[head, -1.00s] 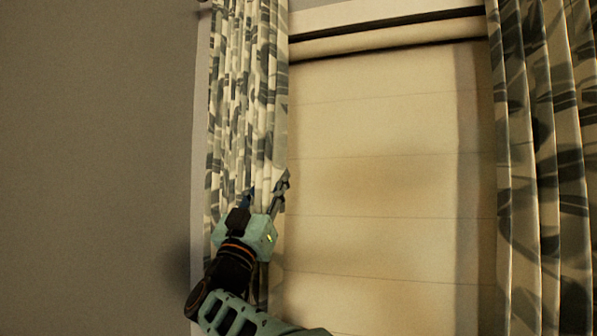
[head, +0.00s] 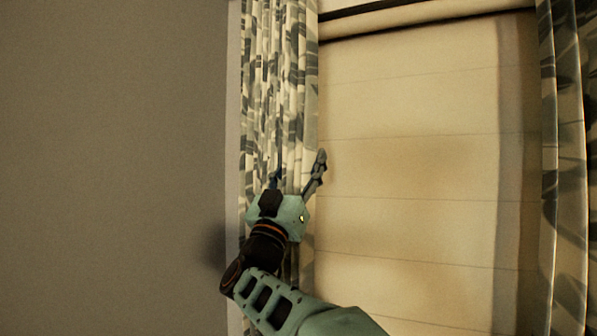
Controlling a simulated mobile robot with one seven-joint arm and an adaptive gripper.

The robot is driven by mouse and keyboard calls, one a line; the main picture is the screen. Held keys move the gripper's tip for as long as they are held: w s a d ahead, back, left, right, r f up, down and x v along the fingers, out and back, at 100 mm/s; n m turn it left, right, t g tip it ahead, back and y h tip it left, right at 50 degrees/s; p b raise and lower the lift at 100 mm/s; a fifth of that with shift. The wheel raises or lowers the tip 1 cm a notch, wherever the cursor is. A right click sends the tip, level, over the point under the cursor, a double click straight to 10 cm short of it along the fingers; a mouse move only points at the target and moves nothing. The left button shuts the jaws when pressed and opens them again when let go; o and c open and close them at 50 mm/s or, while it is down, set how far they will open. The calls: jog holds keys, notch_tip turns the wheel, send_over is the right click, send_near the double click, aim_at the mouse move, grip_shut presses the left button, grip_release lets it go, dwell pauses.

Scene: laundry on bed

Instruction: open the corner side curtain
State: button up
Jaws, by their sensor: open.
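A patterned curtain (head: 275,80), pale with grey-green leaf shapes, hangs gathered in narrow folds beside the bare wall at the left. My gripper (head: 299,160) is in front of its right part, pointing up. Its two fingers are spread apart, one in front of the folds and one near the curtain's right edge. I cannot tell whether the fingers touch the cloth. My gripper and arm hide the lower part of this curtain.
A second curtain (head: 570,170) with the same pattern hangs at the right edge. Between them is a cream roller blind (head: 420,170), drawn down. A plain grey wall (head: 110,170) fills the left side.

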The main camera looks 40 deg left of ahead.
jog(key=v, duration=1.2)
jog(key=shift+y, duration=0.3)
